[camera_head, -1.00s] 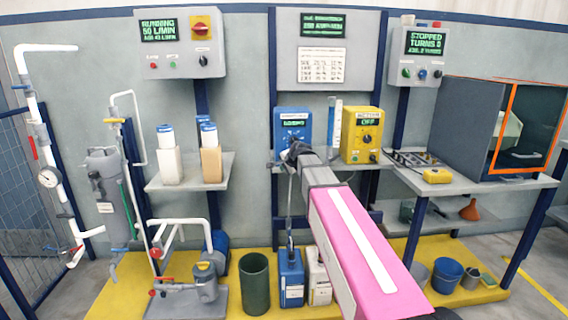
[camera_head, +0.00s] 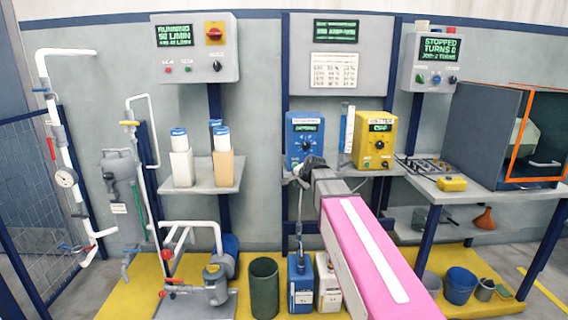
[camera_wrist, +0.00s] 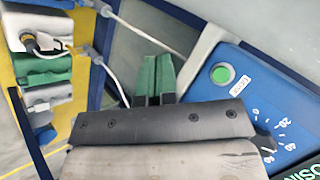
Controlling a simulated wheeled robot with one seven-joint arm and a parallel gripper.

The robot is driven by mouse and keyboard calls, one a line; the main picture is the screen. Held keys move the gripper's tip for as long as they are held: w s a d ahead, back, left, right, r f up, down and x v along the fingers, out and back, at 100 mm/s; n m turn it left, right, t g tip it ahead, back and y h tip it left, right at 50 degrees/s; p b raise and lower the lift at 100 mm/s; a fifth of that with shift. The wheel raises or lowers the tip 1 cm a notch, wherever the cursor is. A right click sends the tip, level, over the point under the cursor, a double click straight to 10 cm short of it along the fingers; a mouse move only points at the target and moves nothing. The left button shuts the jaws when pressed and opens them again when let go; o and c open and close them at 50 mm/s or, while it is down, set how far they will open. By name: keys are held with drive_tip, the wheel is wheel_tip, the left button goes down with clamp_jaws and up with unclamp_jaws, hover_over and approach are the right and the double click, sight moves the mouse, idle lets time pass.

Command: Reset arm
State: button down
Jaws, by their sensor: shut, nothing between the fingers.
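My gripper (camera_head: 308,165) is at the end of my arm, in front of the lower part of the blue dosing box (camera_head: 304,137) in the head view. In the wrist view its two green fingers (camera_wrist: 156,76) are together, with nothing seen between them. The blue box (camera_wrist: 240,75), with its green button and dial, lies to the right of the fingers there. Whether the gripper touches the box or shelf cannot be told.
A yellow meter box (camera_head: 375,140) stands right of the blue box. Blue (camera_head: 300,283) and white jugs and a green bin (camera_head: 264,287) stand below.

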drive_tip(key=s+d+f+n+g+h, duration=0.1)
drive_tip(key=s+d+f+n+g, duration=0.1)
drive_tip(key=s+f, duration=0.5)
drive_tip(key=s+d+f+n+g+h, duration=0.1)
drive_tip(key=s+d+f+n+g, duration=0.2)
drive_tip(key=s+f, duration=0.5)
drive_tip(key=s+d+f+n+g+h, duration=0.1)
drive_tip(key=s+d+f+n+g, duration=0.2)
drive_tip(key=s, duration=1)
wheel_tip(320, 180, down, 5)
drive_tip(key=shift+d+f+n+h, duration=0.2)
drive_tip(key=shift+d+n+h, duration=0.1)
drive_tip(key=shift+n, duration=0.7)
